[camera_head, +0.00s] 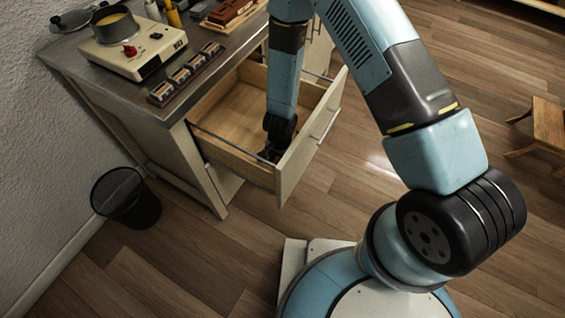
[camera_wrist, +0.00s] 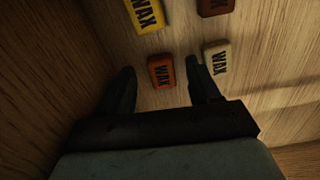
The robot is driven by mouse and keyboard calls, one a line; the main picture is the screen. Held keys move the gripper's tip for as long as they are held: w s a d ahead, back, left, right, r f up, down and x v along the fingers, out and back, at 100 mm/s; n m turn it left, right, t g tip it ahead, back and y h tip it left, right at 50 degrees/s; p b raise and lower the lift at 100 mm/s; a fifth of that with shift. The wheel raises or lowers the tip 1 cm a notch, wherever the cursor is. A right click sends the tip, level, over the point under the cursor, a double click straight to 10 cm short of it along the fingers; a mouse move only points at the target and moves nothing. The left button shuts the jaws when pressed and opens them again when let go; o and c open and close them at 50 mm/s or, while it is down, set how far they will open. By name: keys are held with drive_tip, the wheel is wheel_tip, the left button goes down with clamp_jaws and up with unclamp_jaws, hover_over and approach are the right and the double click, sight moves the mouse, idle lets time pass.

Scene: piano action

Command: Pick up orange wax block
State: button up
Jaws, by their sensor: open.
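The orange wax block (camera_wrist: 161,71) lies on the drawer floor in the wrist view, with WAX printed on it in dark letters. My gripper (camera_wrist: 160,75) is open above the drawer floor, and the block shows between its two dark fingers. I cannot tell how far above the block the fingertips are. In the head view my gripper (camera_head: 270,152) reaches down into the open drawer (camera_head: 233,103) near its front corner. The orange block is hidden there by my arm and the drawer front.
A yellow wax block (camera_wrist: 145,14), a dark brown-red block (camera_wrist: 214,6) and a cream block (camera_wrist: 217,59) lie close by. The cream block is just right of my right finger. The drawer front (camera_head: 312,135) and a side wall (camera_wrist: 38,75) stand close to my gripper.

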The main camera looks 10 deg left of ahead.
drive_tip(key=shift+f, duration=0.35)
drive_tip(key=shift+c, duration=0.3)
drive_tip(key=c, duration=1.1)
